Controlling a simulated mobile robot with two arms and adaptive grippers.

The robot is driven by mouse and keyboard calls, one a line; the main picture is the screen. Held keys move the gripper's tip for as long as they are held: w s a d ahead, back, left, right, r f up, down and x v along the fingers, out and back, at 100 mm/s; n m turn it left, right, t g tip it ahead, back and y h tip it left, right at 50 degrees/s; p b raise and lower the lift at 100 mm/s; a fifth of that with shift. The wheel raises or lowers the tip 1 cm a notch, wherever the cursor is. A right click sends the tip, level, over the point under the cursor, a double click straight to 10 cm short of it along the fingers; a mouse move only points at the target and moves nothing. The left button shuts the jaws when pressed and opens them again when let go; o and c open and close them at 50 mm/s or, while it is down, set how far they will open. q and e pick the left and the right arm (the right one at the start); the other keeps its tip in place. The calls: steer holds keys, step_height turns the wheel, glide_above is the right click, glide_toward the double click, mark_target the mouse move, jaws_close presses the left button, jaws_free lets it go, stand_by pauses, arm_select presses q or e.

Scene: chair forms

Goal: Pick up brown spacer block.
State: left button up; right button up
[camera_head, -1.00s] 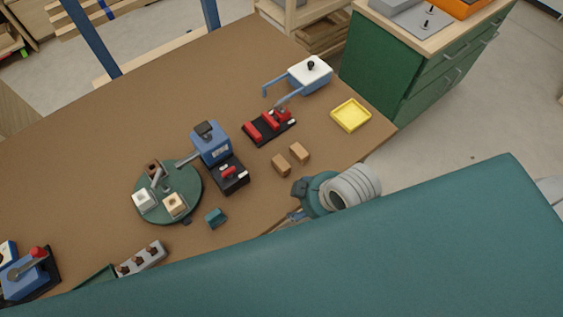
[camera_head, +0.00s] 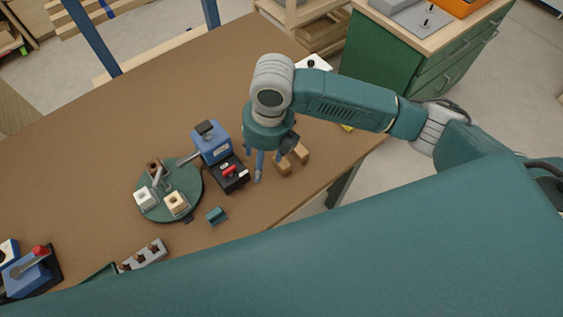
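Two small brown blocks lie side by side on the brown table: one nearer (camera_head: 284,168) and one a little further right (camera_head: 302,153). I cannot tell which of them is the spacer block. My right gripper (camera_head: 270,168) points down over the table just left of the blocks, its fingers spread apart with nothing seen between them. Its right finger overlaps the nearer block's edge in the view; I cannot tell if they touch. My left gripper is not in view.
A blue machine (camera_head: 211,145) with a black base stands left of the gripper. A green round plate (camera_head: 186,183) bears several small parts. A teal block (camera_head: 217,215) lies nearer.

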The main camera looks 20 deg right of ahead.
steer(key=w+d+n, duration=0.1)
steer(key=d+r+n+h, duration=0.1)
steer(key=d, duration=0.1)
steer(key=w+d+n, duration=0.1)
steer(key=d, duration=0.1)
steer(key=shift+w+r+n, duration=0.15)
steer(key=shift+w+n, duration=0.15)
steer(key=p, duration=0.1)
glide_above(282, 164)
steer(key=w, duration=0.1)
steer(key=f, duration=0.4)
steer(key=shift+a+f, duration=0.25)
steer(key=shift+a, duration=0.1)
steer(key=shift+s+f+p, duration=0.1)
steer(key=shift+f+p, duration=0.3)
steer(key=shift+f, duration=0.25)
step_height(282, 164, down, 4)
steer(key=shift+s+d+r+p, duration=0.1)
steer(key=shift+r+p, duration=0.1)
steer(key=shift+p, duration=0.45)
steer(key=shift+f, duration=0.4)
steer(key=shift+c, duration=0.3)
steer(key=c, duration=1.2)
